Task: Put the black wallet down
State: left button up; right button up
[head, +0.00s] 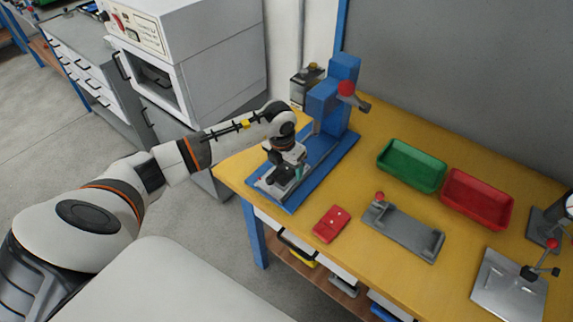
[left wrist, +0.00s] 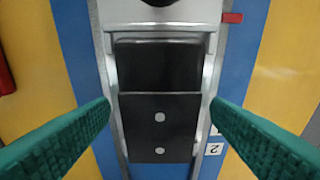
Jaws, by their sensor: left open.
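The black wallet (left wrist: 158,115) lies in a grey metal holder on the blue base (head: 295,195) of the press, seen in the left wrist view. It is flat, with two light round studs on its lower half. My left gripper (left wrist: 158,140) is open. Its two green fingers stand on either side of the wallet, apart from it. In the head view my left gripper (head: 290,172) is over the front of the blue base and hides most of the wallet. My right gripper is not in view.
A red wallet-like piece (head: 331,224) lies near the front edge of the yellow table (head: 375,270). A grey fixture (head: 403,231), a green bin (head: 412,166) and a red bin (head: 477,199) stand to the right. The blue press column (head: 335,95) rises behind my gripper.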

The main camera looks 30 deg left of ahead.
aim_at(283, 173)
pick_arm(q)
jog(key=shift+r, duration=0.1)
jog(key=shift+r, duration=0.25)
notch_tip(283, 173, up, 12)
jog(key=s+b, duration=0.1)
jog(key=shift+s+f, duration=0.25)
jog(key=shift+s, duration=0.15)
dwell(0.4)
